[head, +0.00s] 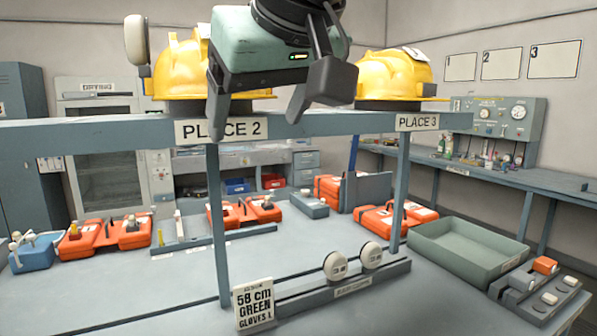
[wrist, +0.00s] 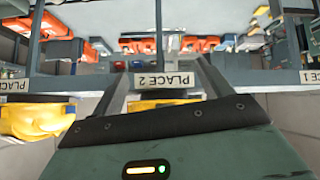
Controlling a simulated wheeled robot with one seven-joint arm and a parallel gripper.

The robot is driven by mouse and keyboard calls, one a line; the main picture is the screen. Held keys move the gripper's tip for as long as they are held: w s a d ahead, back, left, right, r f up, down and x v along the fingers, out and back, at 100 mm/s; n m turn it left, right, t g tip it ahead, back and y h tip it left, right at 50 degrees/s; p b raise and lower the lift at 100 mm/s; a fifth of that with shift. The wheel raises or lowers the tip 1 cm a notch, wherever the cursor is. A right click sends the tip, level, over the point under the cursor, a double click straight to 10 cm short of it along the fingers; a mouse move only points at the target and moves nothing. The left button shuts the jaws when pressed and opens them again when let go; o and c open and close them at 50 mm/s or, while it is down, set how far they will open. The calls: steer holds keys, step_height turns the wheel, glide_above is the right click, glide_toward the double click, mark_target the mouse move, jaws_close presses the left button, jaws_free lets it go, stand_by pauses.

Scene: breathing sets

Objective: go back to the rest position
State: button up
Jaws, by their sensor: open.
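My gripper (head: 253,122) hangs at the top middle of the head view, in front of the shelf rail at the "PLACE 2" sign (head: 221,129). Its two fingers are spread, with nothing seen between them. In the wrist view the fingers (wrist: 163,78) stand apart on either side of the "PLACE 2" sign (wrist: 164,80). A yellow helmet (head: 178,72) sits on the shelf behind and left of my gripper, partly hidden by it. Another yellow helmet (head: 393,76) sits to the right above the "PLACE 3" sign (head: 417,122). I cannot tell whether the gripper touches anything.
The blue-grey shelf rail (head: 60,134) spans the table on posts. Below are several orange cases (head: 88,240), a green tray (head: 468,252), a rack with two round white-faced parts (head: 345,284) and a "58 cm green gloves" card (head: 254,304). Clear tabletop lies at front left.

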steer(key=s+d+f+g+h, duration=0.1)
steer(key=s+d+f, duration=0.3)
steer(key=f, duration=0.6)
steer(key=s+d+f+g+h, duration=0.1)
steer(key=s+d+f+g, duration=0.3)
steer(key=d+f, duration=0.4)
steer(key=s+d+f+g+h, duration=0.1)
steer(key=s+d+f+g, duration=0.2)
steer(key=f, duration=1.1)
steer(key=s+d, duration=0.3)
steer(key=shift+h, duration=0.3)
steer(key=shift+d, duration=0.1)
